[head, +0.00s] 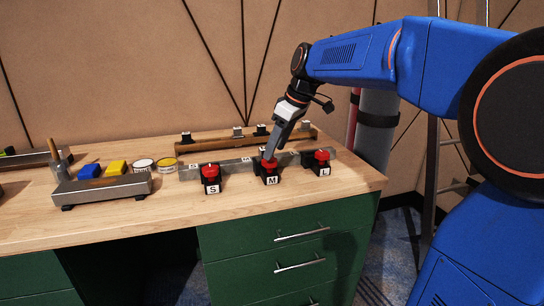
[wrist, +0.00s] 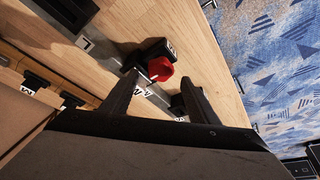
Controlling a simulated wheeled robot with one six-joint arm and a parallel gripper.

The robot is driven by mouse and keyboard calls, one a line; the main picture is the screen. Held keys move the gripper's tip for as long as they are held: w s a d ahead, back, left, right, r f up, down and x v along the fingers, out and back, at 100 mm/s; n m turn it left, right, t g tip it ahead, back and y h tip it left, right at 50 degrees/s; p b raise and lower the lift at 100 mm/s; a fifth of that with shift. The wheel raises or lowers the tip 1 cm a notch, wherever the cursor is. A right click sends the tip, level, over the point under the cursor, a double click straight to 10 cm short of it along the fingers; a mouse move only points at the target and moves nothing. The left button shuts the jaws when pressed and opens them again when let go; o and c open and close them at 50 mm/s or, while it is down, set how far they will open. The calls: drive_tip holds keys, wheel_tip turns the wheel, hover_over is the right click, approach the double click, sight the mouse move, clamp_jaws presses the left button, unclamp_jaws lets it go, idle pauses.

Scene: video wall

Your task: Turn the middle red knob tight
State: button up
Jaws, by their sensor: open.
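Three red knobs on black blocks stand in a row on the bench, labelled S, M and L. The middle red knob (head: 269,164) is on the M block (head: 270,178). My gripper (head: 268,157) points down at this knob, its fingers partly covering it in the head view. In the wrist view, the red knob (wrist: 161,68) shows between the two spread fingertips of my gripper (wrist: 160,76). The jaws are open, with a gap on both sides of the knob. I cannot tell whether a finger touches it.
The S knob (head: 210,171) is to the left and the L knob (head: 322,155) to the right, both close by. A grey rail (head: 232,167) runs behind the blocks. A wooden rail (head: 215,145) with black pieces is further back.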

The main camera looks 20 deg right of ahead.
sight(272, 160)
drive_tip(key=shift+x, duration=2.05)
drive_tip(key=c, duration=1)
